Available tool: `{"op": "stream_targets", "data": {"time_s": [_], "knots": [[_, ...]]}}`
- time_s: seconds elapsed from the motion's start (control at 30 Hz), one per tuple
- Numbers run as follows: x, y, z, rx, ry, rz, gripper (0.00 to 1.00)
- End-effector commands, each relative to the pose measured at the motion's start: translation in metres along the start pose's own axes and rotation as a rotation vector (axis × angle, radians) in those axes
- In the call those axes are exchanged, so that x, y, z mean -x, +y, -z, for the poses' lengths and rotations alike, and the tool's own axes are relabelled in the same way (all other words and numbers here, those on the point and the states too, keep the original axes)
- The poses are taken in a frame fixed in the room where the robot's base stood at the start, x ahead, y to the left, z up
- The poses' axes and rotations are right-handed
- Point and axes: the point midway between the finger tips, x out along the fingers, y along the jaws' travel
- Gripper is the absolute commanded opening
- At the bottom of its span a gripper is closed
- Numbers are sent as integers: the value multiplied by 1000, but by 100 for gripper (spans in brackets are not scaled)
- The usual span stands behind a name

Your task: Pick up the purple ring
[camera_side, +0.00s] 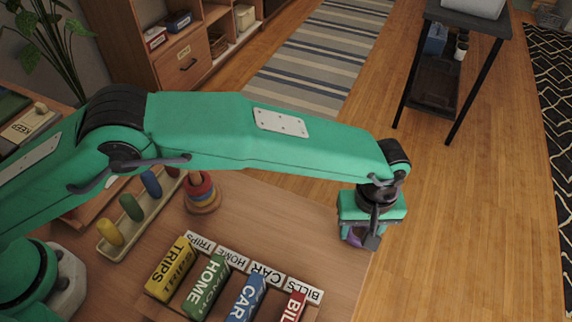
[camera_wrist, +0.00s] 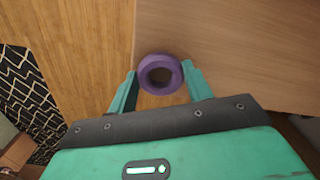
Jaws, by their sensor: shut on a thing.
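The purple ring (camera_wrist: 161,62) sits between the two fingers of my gripper (camera_wrist: 160,85) in the wrist view, with a finger against each side. My gripper is shut on it. In the side view my gripper (camera_side: 361,238) is at the right edge of the wooden table, and only a sliver of the purple ring (camera_side: 354,240) shows behind the fingers. I cannot tell whether the ring touches the tabletop or is just above it.
A stacking post with rings (camera_side: 202,193) stands left of my gripper. A tray with coloured pegs (camera_side: 131,207) is farther left. Labelled blocks, TRIPS (camera_side: 170,268), HOME (camera_side: 206,288) and CAR (camera_side: 239,297) among them, stand at the front. The table (camera_side: 300,227) is bare between post and gripper.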

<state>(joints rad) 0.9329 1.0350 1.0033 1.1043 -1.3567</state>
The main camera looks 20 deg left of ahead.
Motion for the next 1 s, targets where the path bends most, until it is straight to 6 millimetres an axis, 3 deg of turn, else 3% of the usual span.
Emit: {"op": "stream_targets", "data": {"time_s": [0.3, 0.8, 1.0], "knots": [[38, 1, 0, 0, 1, -5, 29], [84, -25, -77, -4, 0, -2, 29], [97, -33, -99, -2, 0, -2, 29]]}}
